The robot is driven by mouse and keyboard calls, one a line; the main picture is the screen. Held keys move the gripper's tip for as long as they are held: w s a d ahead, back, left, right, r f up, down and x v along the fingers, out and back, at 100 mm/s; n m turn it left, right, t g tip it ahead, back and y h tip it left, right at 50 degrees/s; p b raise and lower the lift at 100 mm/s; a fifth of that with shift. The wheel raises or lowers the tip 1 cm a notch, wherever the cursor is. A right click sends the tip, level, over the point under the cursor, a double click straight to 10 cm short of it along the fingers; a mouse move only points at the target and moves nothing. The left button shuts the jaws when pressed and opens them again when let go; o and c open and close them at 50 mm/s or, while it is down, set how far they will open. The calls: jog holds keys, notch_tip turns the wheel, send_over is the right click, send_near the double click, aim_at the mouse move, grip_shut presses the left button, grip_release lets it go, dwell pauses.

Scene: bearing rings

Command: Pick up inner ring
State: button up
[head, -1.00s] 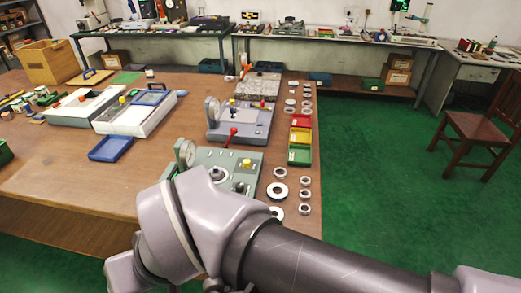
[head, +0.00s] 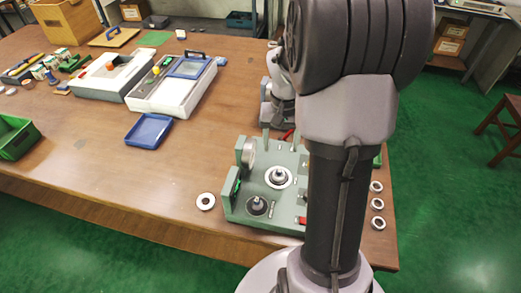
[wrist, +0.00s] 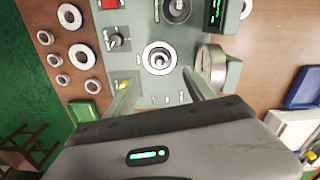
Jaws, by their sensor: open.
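A pale metal ring (head: 278,177) sits around a post on the green gauge fixture (head: 230,208). The ring also shows in the wrist view (wrist: 159,58), just ahead of the fingertips and centred between them. My gripper (wrist: 160,77) is open and empty, pointing down over the fixture, with one finger to each side of the ring's line. In the head view its pale fingers (head: 280,143) show behind the ringed post. Several smaller loose rings (head: 376,187) lie along the right table edge, partly hidden by my arm. I cannot tell which ring is the inner ring.
A dial gauge (wrist: 211,66) stands close to my right finger in the wrist view. A second post (head: 257,205) is at the fixture's front. A loose ring (head: 205,201) lies left of the fixture. A blue tray (head: 149,130) lies farther back.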

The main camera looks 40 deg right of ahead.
aim_at(279, 170)
notch_tip(279, 170, down, 10)
jog(key=b, duration=0.3)
jog(key=shift+w+r, duration=0.1)
jog(key=f+b, duration=0.2)
jog(key=f, duration=0.1)
jog(key=f+b, duration=0.1)
jog(key=f, duration=0.1)
jog(key=shift+w+d+f, duration=0.1)
jog(key=shift+w+d, duration=0.05)
jog(key=shift+d, duration=0.25)
grip_shut()
